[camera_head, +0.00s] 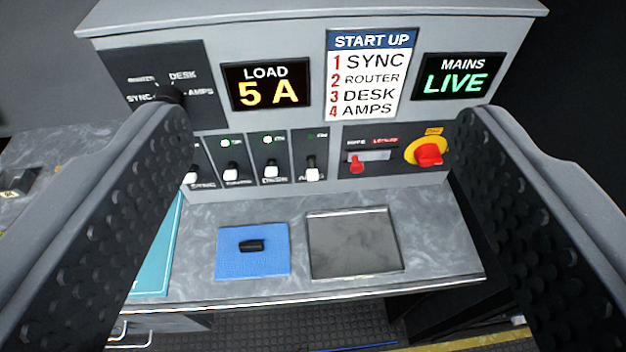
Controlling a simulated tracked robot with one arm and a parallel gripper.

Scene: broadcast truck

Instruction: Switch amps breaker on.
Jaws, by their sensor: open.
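The amps breaker (312,173) is the rightmost in a row of breakers on the grey console. Its white-tipped toggle sits at the lower part of its panel, and the lamp above it looks dark. The desk breaker (270,172) and router breaker (231,173) stand to its left, each with a green lamp lit. The sync breaker (190,178) is partly hidden by my left finger, its lamp out of sight. My gripper (314,130) is open and empty, its fingers wide apart on either side of the breaker row.
The load display (265,86) reads 5 A, the mains display (458,77) LIVE. A start-up card (367,75) lists sync, router, desk, amps. A selector knob (170,95), red lever (356,164) and yellow-red rotary switch (428,152) flank the breakers. A blue pad (235,265) and grey tray (355,245) lie below.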

